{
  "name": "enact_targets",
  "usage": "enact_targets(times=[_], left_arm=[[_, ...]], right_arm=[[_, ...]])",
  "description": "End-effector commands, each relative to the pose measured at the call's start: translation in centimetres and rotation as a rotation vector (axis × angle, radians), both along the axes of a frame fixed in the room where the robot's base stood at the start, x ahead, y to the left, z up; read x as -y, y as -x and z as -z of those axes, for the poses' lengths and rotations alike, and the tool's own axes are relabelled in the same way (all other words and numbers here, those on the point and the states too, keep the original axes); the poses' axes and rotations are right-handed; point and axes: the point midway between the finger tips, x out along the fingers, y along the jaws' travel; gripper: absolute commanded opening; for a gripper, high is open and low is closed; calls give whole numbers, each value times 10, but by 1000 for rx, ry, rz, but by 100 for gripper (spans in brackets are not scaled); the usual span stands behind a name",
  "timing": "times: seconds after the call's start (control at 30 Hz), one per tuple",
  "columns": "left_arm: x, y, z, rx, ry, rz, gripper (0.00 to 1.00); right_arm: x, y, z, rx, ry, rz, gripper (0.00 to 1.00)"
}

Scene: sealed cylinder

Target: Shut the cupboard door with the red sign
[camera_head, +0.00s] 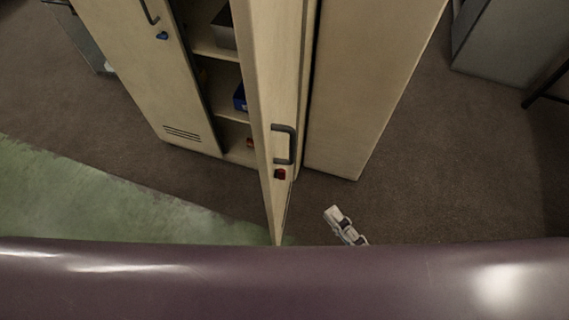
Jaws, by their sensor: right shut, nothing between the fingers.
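The cupboard door with the red sign (262,75) stands swung open in the middle of the view, seen nearly edge-on. It has a dark bar handle (291,145), and the small red sign (280,173) sits just below the handle. My right gripper (335,215) shows small and light grey to the right of this door's lower part, apart from it. It is shut and empty. Most of my right arm is hidden behind the dark band along the bottom. My left gripper is not in view.
The cupboard's other door (150,80), with a blue mark (162,36), is at the left. Between the doors are open shelves (226,90) with a blue item (240,97). A beige cabinet side (365,80) stands right. Brown carpet (450,170) is clear at the right.

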Motion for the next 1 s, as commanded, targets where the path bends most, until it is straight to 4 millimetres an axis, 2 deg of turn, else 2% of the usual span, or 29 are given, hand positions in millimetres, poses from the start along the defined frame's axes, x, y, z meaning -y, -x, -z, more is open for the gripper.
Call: enact_targets(times=[0.27, 0.7, 0.83, 1.0], left_arm=[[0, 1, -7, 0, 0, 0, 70], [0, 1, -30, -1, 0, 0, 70], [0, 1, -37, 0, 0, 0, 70], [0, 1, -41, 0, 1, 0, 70]], right_arm=[[-14, -23, -4, 7, -10, 6, 0], [-58, -86, -5, 7, -8, 4, 0], [-78, -87, -4, 2, -8, 3, 0], [-91, -89, -3, 3, -4, 3, 0]])
